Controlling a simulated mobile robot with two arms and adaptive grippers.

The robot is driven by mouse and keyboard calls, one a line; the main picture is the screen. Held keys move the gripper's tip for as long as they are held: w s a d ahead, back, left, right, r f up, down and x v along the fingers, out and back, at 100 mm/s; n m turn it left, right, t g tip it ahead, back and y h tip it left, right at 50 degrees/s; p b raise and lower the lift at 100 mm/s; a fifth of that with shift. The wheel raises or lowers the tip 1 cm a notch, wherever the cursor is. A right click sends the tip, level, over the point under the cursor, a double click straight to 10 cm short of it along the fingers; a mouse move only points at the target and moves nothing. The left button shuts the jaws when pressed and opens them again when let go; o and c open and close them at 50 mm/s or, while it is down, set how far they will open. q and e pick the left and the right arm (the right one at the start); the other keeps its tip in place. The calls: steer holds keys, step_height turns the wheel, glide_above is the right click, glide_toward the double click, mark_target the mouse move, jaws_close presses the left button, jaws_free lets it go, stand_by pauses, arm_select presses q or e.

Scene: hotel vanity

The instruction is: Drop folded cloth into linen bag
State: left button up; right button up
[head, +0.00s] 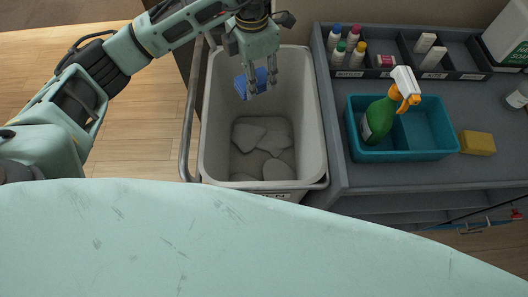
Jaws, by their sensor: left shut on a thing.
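My left gripper (262,86) reaches in from the upper left over the linen bag (311,125), a tall pale grey open bin on the cart. It is shut on a blue folded cloth (241,86), which hangs over the upper part of the opening. The gripper's fingers partly cover the cloth. Several pale grey pieces (262,137) lie at the bottom of the bag. My right gripper is not in the picture.
Right of the bag is a dark grey cart top (338,178) with a teal caddy (427,130) holding a green spray bottle (379,117). A yellow sponge (477,143) and a black tray (399,70) with small bottles are there. A metal rail (187,125) runs left of the bag.

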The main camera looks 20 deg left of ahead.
arm_select(q)
step_height(320, 180, down, 3)
steer(key=shift+w+r+b, duration=0.15)
steer(key=shift+r+b, duration=0.05)
steer(key=shift+b, duration=0.65)
steer(key=shift+f, duration=0.45)
steer(key=shift+f+b, duration=0.4)
steer(key=shift+b, duration=0.05)
step_height(320, 180, down, 4)
steer(key=shift+f+b, duration=0.25)
steer(key=shift+b, duration=0.75)
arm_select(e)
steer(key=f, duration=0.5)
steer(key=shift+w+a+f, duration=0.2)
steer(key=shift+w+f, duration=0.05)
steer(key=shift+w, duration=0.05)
